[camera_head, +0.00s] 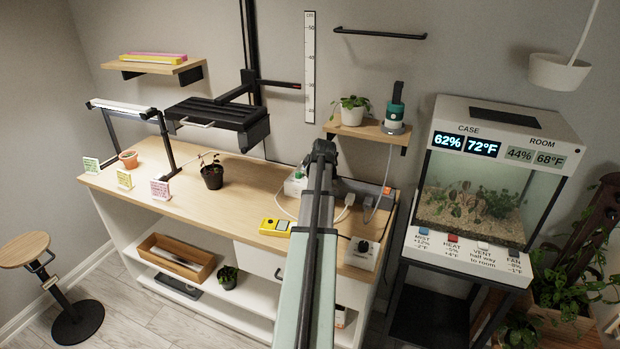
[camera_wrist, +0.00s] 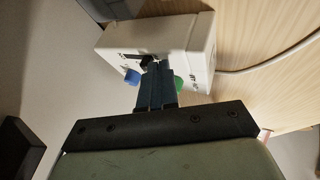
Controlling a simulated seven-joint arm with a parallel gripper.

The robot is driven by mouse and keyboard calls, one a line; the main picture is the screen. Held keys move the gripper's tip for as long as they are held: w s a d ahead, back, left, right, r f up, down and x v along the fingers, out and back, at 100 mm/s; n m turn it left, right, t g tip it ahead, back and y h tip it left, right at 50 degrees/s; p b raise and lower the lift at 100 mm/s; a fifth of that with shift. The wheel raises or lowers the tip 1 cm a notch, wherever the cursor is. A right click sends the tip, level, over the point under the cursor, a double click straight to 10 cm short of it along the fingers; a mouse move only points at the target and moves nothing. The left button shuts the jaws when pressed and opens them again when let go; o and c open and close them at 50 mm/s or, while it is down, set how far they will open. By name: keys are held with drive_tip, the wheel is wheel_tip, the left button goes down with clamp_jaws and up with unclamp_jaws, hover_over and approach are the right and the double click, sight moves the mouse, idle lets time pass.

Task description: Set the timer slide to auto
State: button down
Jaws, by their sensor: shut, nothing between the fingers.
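In the wrist view, a white box, which looks like the timer (camera_wrist: 197,40), has a dark slot with a small black slide knob (camera_wrist: 147,61). A blue button (camera_wrist: 132,76) and a green button (camera_wrist: 181,85) are on the same face. My gripper (camera_wrist: 157,66) is shut and empty, its tips right at the knob; I cannot tell whether they touch it. The tips hide part of the face, and the lettering is too small to read. In the head view, a white box with a green part (camera_head: 294,184), probably the same one, stands at the bench's back; my arm hides my gripper.
The wooden bench (camera_head: 225,200) holds a yellow meter (camera_head: 274,226), a small potted plant (camera_head: 211,175) and another white box with a black knob (camera_head: 360,255). A pale cable (camera_wrist: 265,62) runs from the timer across the wood. A glass plant case (camera_head: 480,190) stands at right.

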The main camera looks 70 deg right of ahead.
drive_tip(key=shift+d, duration=0.2)
drive_tip(key=shift+d, duration=0.9)
drive_tip(key=shift+a, duration=0.1)
drive_tip(key=a, duration=0.4)
drive_tip(key=shift+s+a, duration=0.1)
drive_tip(key=shift+a, duration=0.1)
drive_tip(key=v, duration=0.9)
drive_tip(key=shift+r, duration=0.4)
